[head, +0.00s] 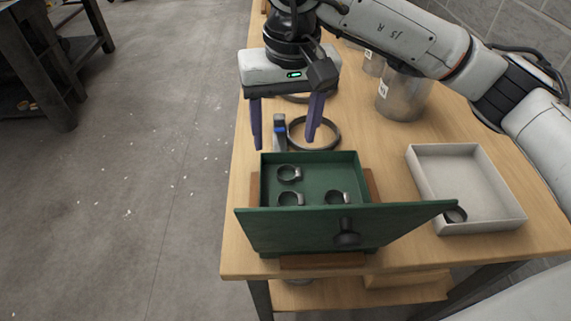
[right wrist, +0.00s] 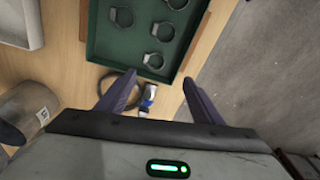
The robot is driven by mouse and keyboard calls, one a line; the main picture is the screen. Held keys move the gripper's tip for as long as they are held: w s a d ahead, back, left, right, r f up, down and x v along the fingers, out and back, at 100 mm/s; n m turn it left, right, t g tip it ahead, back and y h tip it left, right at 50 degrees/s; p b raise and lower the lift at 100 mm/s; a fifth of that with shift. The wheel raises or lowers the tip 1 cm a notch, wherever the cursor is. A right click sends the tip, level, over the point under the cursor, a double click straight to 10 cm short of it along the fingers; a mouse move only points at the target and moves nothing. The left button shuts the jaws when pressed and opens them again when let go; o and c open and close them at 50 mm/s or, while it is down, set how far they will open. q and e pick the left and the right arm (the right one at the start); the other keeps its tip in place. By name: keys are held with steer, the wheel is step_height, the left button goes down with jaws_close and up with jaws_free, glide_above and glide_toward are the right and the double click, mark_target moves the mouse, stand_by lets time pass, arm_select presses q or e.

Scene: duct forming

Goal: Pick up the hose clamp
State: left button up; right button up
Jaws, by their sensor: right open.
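A large dark ring (head: 331,144), which looks like the hose clamp, lies on the wooden table behind the green drawer. A silver-and-blue piece (head: 280,129) is at its left side; I cannot tell whether the two are joined. In the right wrist view the ring (right wrist: 107,83) and the blue piece (right wrist: 148,95) show close together. My right gripper (head: 285,144) is open and empty above them, fingers pointing down. In the right wrist view its fingertips (right wrist: 156,80) are on either side of the blue piece. My left gripper is not in view.
The green drawer (head: 300,228) holds several small ring clamps (head: 289,174); its knobbed front faces me. A white tray (head: 465,160) at right holds a dark ring (head: 456,215). Metal canisters (head: 403,97) stand behind. The table's left edge is close to the gripper.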

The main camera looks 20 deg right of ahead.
glide_above(289, 172)
steer(key=f, duration=0.4)
steer(key=shift+s+a+f, duration=0.2)
steer(key=shift+a+f, duration=0.1)
steer(key=f, duration=0.1)
steer(key=f+p, duration=0.1)
steer(key=f, duration=0.2)
steer(key=shift+d+f, duration=0.35)
steer(key=shift+f, duration=0.05)
steer(key=shift+f+p, duration=0.3)
steer(key=shift+f, duration=0.1)
steer(key=shift+c, duration=0.2)
steer(key=c, duration=1.1)
